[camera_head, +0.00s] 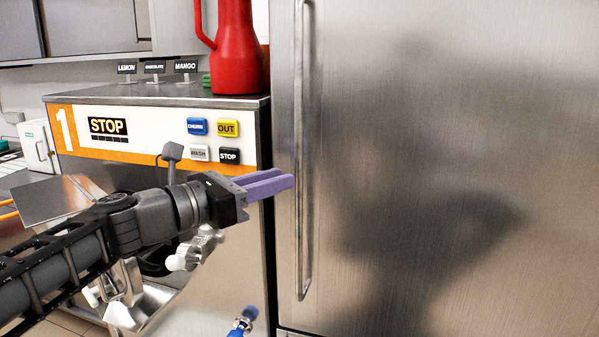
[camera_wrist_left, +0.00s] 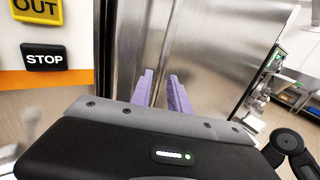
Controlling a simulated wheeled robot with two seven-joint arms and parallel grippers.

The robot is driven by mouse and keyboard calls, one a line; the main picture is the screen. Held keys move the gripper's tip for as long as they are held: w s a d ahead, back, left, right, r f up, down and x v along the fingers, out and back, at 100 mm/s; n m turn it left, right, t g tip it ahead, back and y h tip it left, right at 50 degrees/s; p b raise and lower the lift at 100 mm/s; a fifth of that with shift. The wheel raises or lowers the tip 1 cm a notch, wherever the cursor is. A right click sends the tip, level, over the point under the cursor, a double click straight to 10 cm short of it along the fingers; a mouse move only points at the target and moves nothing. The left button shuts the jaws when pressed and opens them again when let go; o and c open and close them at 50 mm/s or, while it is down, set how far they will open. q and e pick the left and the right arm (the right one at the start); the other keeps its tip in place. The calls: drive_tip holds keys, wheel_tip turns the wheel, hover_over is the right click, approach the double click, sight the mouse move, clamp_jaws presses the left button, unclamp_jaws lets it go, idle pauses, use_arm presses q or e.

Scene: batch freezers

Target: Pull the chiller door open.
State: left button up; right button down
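The chiller door (camera_head: 450,170) is a tall brushed-steel panel filling the right of the head view, and it looks shut. Its long vertical bar handle (camera_head: 303,150) runs along the left edge. My left gripper (camera_head: 288,177) has purple fingers pointing right, with tips just left of the handle's lower half in the head view. In the left wrist view the fingers (camera_wrist_left: 160,76) are apart, with steel showing between them. I cannot tell whether the tips touch the handle or whether it lies between them. My right gripper is not in view.
The batch freezer (camera_head: 165,130), with its STOP display and coloured buttons, stands left of the chiller. A red jug (camera_head: 236,50) and flavour signs (camera_head: 155,68) stand on top. A spout (camera_head: 195,250) sits below my left gripper. A blue item (camera_head: 242,322) shows at the bottom.

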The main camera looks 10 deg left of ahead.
use_arm(q)
drive_tip(key=x, duration=0.5)
drive_tip(key=shift+w+d+p, duration=0.25)
drive_tip(key=shift+w+p, duration=0.05)
drive_tip(key=shift+p, duration=0.05)
drive_tip(key=shift+c, duration=0.4)
clamp_jaws()
idle(0.7)
